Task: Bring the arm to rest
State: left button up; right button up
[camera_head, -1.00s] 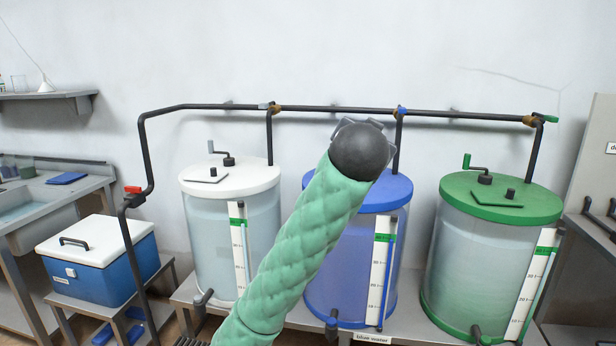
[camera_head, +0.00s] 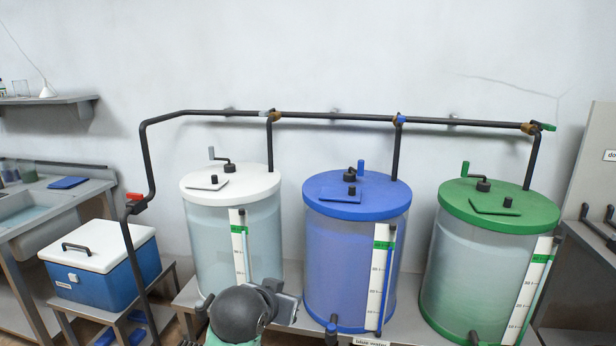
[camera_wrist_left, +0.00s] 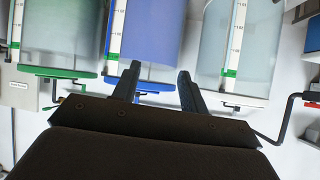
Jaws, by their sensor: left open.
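My left arm shows at the bottom of the head view as a dark rounded joint with a green padded sleeve below it, in front of the white tank's foot. Its fingers do not show there. In the left wrist view my left gripper (camera_wrist_left: 159,72) is open, with two dark fingers apart and nothing between them. That view is upside down; the blue tank (camera_wrist_left: 150,35) and the white tank (camera_wrist_left: 235,50) lie beyond the fingers. My right gripper is in neither view.
The white tank (camera_head: 222,235), blue tank (camera_head: 340,260) and green tank (camera_head: 470,270) stand along a bench under a dark pipe (camera_head: 330,116) with several valves. A blue cooler (camera_head: 110,275) with a white lid sits at left. Air above the arm is clear.

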pick_arm(q)
jog(key=s+a+f+n+g+y+p, duration=0.15)
jog(key=s+a+f, duration=0.25)
jog(key=s+f, duration=0.45)
jog(key=s+a+f+g+p, duration=0.1)
jog(key=s+a+f+g, duration=0.4)
jog(key=f, duration=0.6)
jog(key=s+f+g, duration=0.1)
jog(key=s+f, duration=0.4)
jog(key=s, duration=0.5)
jog(key=s+f+g+p, duration=0.1)
jog(key=s+f, duration=0.5)
jog(key=s, duration=0.3)
jog(key=shift+s+d+f, duration=0.15)
jog(key=shift+s+d, duration=0.05)
jog(key=shift+s, duration=0.15)
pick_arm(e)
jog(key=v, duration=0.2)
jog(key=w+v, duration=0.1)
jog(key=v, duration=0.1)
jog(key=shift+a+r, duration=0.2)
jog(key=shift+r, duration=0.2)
